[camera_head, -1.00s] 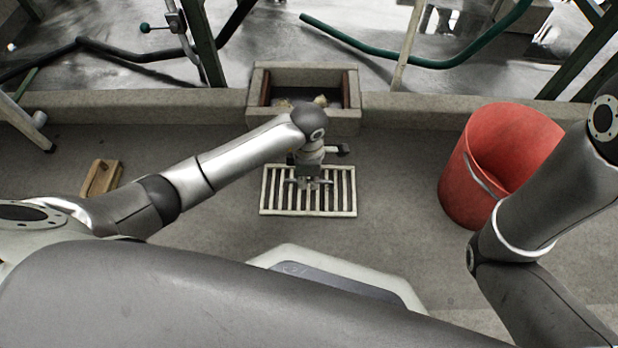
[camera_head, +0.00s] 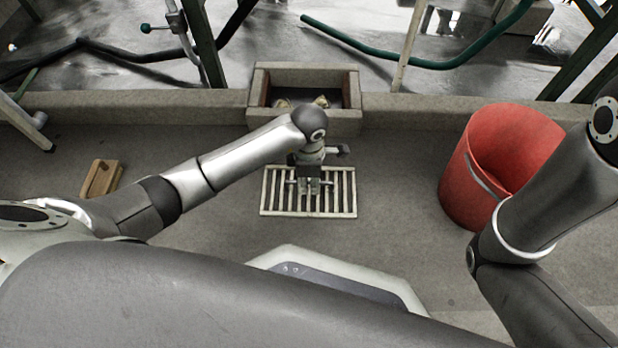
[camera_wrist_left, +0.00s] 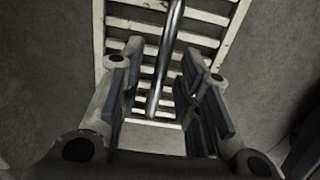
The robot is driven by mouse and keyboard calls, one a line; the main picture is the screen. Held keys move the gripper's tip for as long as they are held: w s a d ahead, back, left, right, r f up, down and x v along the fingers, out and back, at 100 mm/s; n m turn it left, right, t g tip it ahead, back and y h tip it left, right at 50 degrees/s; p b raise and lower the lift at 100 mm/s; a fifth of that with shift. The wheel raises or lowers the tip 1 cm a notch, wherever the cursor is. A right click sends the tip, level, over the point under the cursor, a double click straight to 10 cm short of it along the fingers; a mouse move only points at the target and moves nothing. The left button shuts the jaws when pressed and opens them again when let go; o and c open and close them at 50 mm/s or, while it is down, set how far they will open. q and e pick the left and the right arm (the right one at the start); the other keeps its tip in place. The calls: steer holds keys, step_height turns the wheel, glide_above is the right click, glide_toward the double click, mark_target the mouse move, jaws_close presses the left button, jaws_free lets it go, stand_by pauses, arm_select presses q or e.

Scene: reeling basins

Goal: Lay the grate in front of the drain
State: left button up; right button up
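The pale slatted grate (camera_head: 342,208) lies flat on the grey floor, just in front of a box-like stone recess (camera_head: 340,120) set in the low kerb, apparently the drain. A thin metal bar (camera_wrist_left: 168,50) runs over the grate's slats. My left gripper (camera_head: 308,190) is low over the middle of the grate, pointing down. In the left wrist view its two fingers (camera_wrist_left: 163,62) stand either side of the bar, with a gap on both sides. The fingers hide part of the grate. My right gripper is out of view; only my right arm shows.
A red bucket (camera_head: 470,180) stands on the floor at the right. A small wooden block (camera_head: 100,178) lies at the left. Pale lumps (camera_head: 320,101) lie inside the stone recess. The floor between grate and bucket is clear.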

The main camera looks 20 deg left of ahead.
arm_select(q)
step_height(320, 180, up, 12)
steer(key=p, duration=0.8)
steer(key=shift+p, duration=0.35)
